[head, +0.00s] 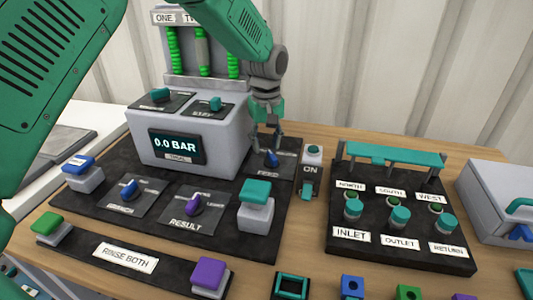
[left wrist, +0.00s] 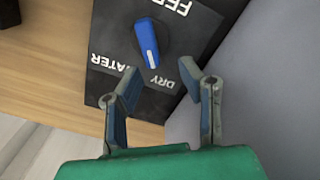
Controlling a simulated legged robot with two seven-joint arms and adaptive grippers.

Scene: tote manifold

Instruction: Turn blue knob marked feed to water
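The blue feed knob (head: 271,158) sits on a dark square plate to the right of the grey display box. In the left wrist view the blue knob (left wrist: 147,42) shows with the labels FEED, WATER and DRY, all upside down. Its white mark points toward the DRY label (left wrist: 160,82), away from the WATER label (left wrist: 108,66). My left gripper (head: 267,143) is just above the knob, pointing down. In the left wrist view its fingers (left wrist: 158,80) are apart with nothing between them, and the knob lies beyond the fingertips. My right gripper is not in view.
The grey box (head: 222,145) with a 0.0 BAR display stands close beside my left gripper. An ON switch (head: 311,168) is to the right of the feed plate. Branch knob (head: 128,189), result knob (head: 194,204) and a teal block (head: 257,193) are nearer the front.

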